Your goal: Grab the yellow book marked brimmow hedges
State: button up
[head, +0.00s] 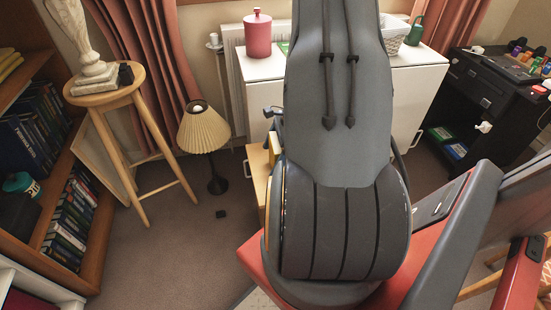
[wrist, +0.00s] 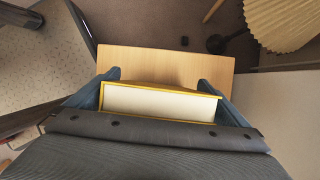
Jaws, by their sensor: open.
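A book with yellow cover edges and pale pages (wrist: 160,102) lies between the fingers of my gripper (wrist: 159,80) in the wrist view. Its page side faces the camera and no title shows, so I cannot read whether it is brimmow hedges. My gripper is open, with one blue-grey finger on each side of the book. I cannot tell whether either finger touches it. Beyond the book is a light wooden top (wrist: 165,60). In the head view a small yellow piece (head: 274,148) shows beside my arm, which hides most of the gripper area.
A pleated lamp (head: 203,130) stands on the floor left of the wooden piece (head: 259,187). A round stool (head: 105,92) bears a pale statue. Bookshelves (head: 95,190) line the left. A white cabinet (head: 262,68) stands behind my arm. The floor at left centre is mostly clear.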

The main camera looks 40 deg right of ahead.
jog(key=shift+f, duration=0.15)
jog(key=c, duration=1.1)
